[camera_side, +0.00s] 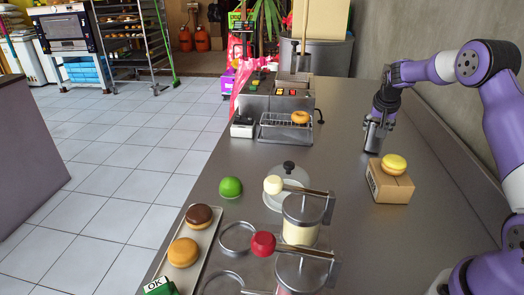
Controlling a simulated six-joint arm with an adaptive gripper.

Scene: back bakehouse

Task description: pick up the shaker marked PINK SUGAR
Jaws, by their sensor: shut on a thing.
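My gripper (377,125) points down over the far right part of the counter, near the wall. It is shut on a small grey, metallic-looking thing (374,138), which the fingers partly cover. This may be a shaker, but I can make out no marking on it. I cannot tell whether its base touches the counter. No label reading PINK SUGAR is legible anywhere in view.
A yellow-topped doughnut (394,164) sits on a cardboard box (389,187) in front of my gripper. A fryer (276,97) and wire rack (286,131) stand left. Two lever-handled pots (301,222) (299,272) and a doughnut tray (209,236) are nearer.

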